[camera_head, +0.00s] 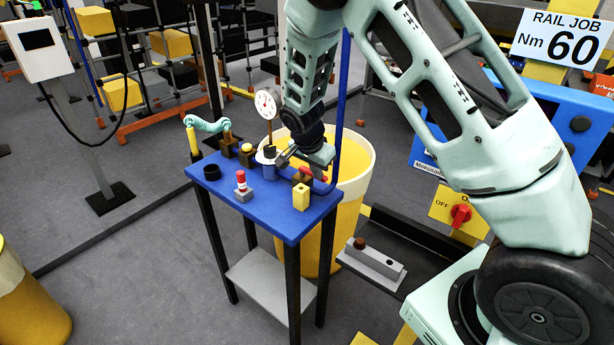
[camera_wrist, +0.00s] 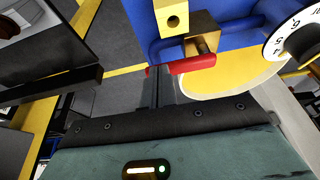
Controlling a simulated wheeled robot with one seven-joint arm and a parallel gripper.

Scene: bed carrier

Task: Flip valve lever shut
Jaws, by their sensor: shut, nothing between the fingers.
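The valve is a small brass block (camera_wrist: 200,35) with a red lever (camera_wrist: 190,64) on its near side, at the edge of a blue table. The lever lies roughly sideways in the wrist view. In the head view the red lever (camera_head: 317,173) is at the right side of the blue table (camera_head: 265,217), partly hidden under my gripper. My gripper (camera_wrist: 160,74) is shut and empty. Its fingertips are close to the left part of the lever in the wrist view; I cannot tell whether they touch it.
A yellow block (camera_head: 300,198) stands close to the valve. A pressure gauge (camera_head: 267,103), a red-and-white knob (camera_head: 242,184) and a black ring (camera_head: 212,172) are also on the table. A large yellow bin (camera_head: 345,215) stands right behind it, and a blue pipe (camera_head: 341,100) rises near the valve.

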